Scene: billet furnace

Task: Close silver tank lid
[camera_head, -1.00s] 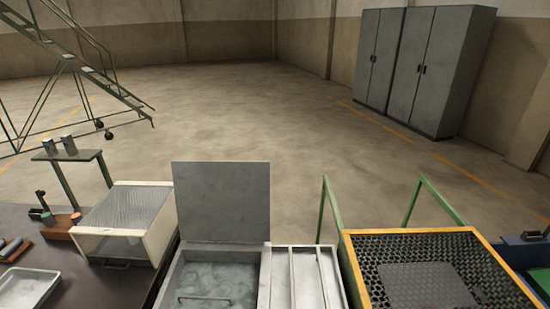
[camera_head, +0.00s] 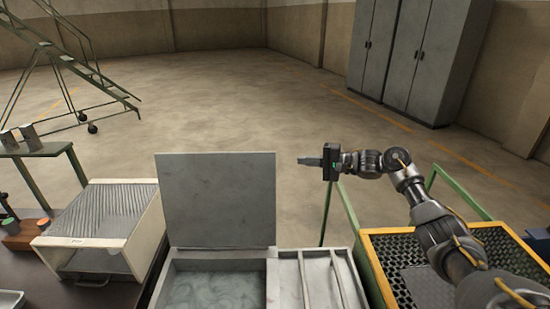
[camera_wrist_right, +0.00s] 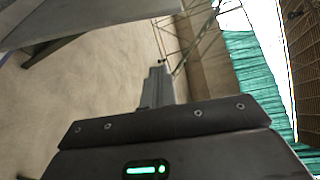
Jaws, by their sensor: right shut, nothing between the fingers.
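The silver tank (camera_head: 215,260) stands at the bottom middle of the head view, with cloudy liquid inside. Its flat grey lid (camera_head: 219,200) is open and stands upright along the tank's back edge. My right gripper (camera_head: 304,161) is shut and empty. It is in the air just right of the lid's upper right corner, pointing left, and appears apart from it. In the right wrist view the shut fingers (camera_wrist_right: 158,83) show beyond the gripper body, and a grey panel edge, likely the lid (camera_wrist_right: 90,15), crosses the upper left. My left gripper is not in view.
A divided tray (camera_head: 318,280) adjoins the tank on the right. A yellow-framed mesh basket (camera_head: 377,270) lies under my right arm. A white box with a ribbed top (camera_head: 100,215) stands left of the tank. Green rails (camera_head: 350,215) rise behind the basket. Open floor lies beyond.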

